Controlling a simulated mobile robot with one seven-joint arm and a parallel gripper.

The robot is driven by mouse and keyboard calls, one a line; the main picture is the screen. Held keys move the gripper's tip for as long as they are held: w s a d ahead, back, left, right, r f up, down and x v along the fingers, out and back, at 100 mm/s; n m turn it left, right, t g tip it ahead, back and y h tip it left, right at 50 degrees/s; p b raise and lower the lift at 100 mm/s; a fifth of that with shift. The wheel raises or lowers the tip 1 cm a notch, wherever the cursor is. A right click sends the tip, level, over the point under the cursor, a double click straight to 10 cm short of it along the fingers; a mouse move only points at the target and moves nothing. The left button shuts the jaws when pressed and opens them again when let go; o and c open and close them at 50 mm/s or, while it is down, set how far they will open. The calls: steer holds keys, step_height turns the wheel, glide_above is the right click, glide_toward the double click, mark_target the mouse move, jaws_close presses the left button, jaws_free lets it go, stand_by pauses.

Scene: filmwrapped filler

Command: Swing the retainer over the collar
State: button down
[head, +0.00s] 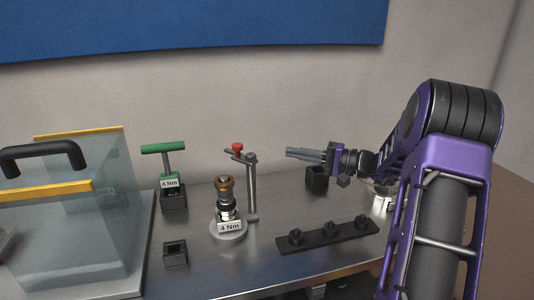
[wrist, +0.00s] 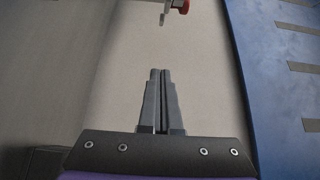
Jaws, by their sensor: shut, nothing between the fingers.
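The retainer (head: 235,154) is a short grey arm with a red knob (head: 238,147), at the top of an upright grey post (head: 252,190). It points left from the post, higher than the collar; I cannot tell whether its end is directly over it. The brass-coloured collar (head: 225,183) tops a fitting labelled 4 Nm on a round base. My gripper (head: 289,153) is shut and empty, right of the post and apart from it, pointing left. In the wrist view, my gripper (wrist: 160,73) shows closed fingers, with the red knob (wrist: 183,5) cut off at the top edge.
A green T-handled tool (head: 164,150) stands in a black holder at left. A clear-walled box (head: 95,220) with a black handle fills the far left. An empty black square holder (head: 175,252) and a black strip with knobs (head: 327,237) lie in front. A dark block (head: 316,179) stands behind.

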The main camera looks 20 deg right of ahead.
steer(key=w+a, duration=0.3)
steer(key=a, duration=0.8)
steer(key=shift+w+g, duration=0.1)
steer(key=shift+g, duration=0.2)
steer(key=shift+n+g+y, duration=0.5)
steer(key=shift+n, duration=0.1)
